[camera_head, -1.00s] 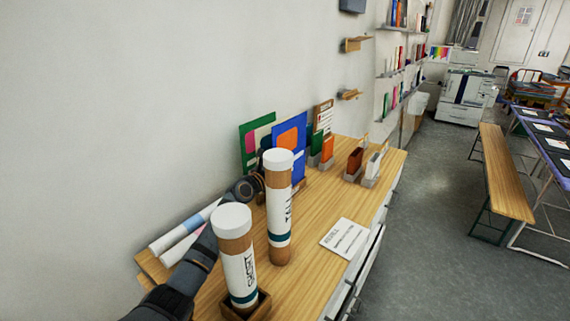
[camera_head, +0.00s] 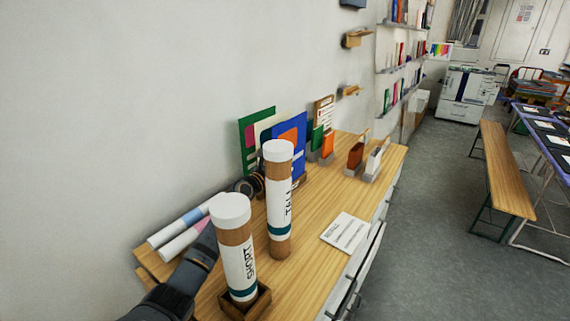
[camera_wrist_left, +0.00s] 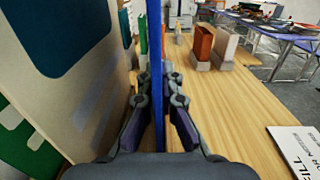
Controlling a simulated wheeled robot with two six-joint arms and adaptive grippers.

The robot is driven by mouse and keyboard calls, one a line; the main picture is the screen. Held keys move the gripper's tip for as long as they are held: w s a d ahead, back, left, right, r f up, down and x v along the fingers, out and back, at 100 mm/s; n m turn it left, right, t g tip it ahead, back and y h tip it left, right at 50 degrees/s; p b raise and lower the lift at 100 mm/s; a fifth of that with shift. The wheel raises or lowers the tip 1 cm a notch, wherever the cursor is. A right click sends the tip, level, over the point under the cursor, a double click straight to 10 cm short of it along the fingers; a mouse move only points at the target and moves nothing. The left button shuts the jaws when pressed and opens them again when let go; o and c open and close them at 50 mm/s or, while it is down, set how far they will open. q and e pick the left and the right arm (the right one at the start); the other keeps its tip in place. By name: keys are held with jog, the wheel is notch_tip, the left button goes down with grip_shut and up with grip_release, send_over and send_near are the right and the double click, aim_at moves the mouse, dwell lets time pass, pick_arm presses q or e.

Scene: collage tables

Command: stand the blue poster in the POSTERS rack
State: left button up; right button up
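The blue poster (camera_head: 298,157), with an orange patch, stands upright near the wall, partly hidden by the tall tube. In the left wrist view it is a thin blue edge (camera_wrist_left: 155,60) between the fingers. My left gripper (camera_wrist_left: 156,100) appears shut on that edge; in the head view it is low beside the poster, mostly behind the tubes. A green-edged poster (camera_head: 246,140) and a cream one (camera_head: 264,124) stand left of it. The rack is mostly hidden, and I cannot tell whether the poster's bottom touches it. My right gripper is not in view.
Rolled papers (camera_head: 183,236) lie by the wall. A printed card (camera_head: 346,232) lies right. Small coloured holders (camera_head: 355,156) stand farther back.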

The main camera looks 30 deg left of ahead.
pick_arm(q)
jog(key=o, duration=0.6)
jog(key=s+a, duration=0.1)
jog(key=s, duration=0.6)
jog(key=shift+s, duration=0.25)
